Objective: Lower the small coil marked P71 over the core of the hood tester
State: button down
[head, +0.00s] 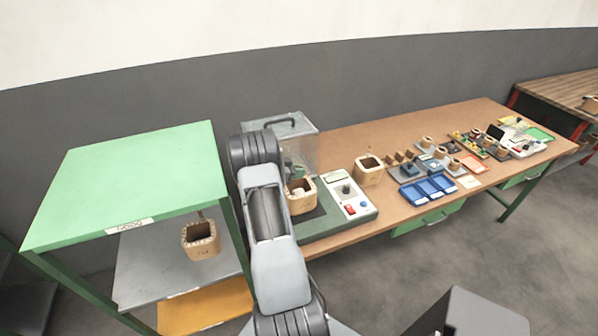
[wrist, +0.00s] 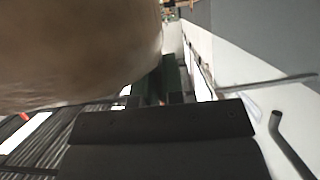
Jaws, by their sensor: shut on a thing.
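A tan, hollow coil (head: 302,197) is at the hood tester's dark plate, just right of my arm, which partly hides it. Something pale shows in its opening. I cannot tell whether it sits around the core or hangs above it, and no mark on it is readable. The hood tester (head: 352,203) has a green base, a white control panel and a clear hood (head: 300,140) with a dark handle behind. In the wrist view, a large tan coil surface (wrist: 80,50) fills the upper left, against my dark gripper (wrist: 165,122), which is shut on it. The fingertips are hidden.
Another coil (head: 200,241), its marking too small to read, stands on the grey shelf of a green rack (head: 130,180) at left. A further coil (head: 368,170) is right of the tester. Blue bins (head: 427,188) and small parts occupy the wooden bench (head: 400,130).

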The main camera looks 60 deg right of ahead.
aim_at(300, 165)
jog(key=shift+f, duration=0.1)
jog(key=shift+f+b, duration=0.6)
jog(key=shift+f, duration=0.25)
jog(key=c, duration=0.8)
grip_release()
jog(key=shift+o, duration=0.2)
jog(key=shift+r, duration=0.1)
notch_tip(300, 165, up, 5)
jog(key=p, duration=0.4)
jog(key=shift+r, duration=2.4)
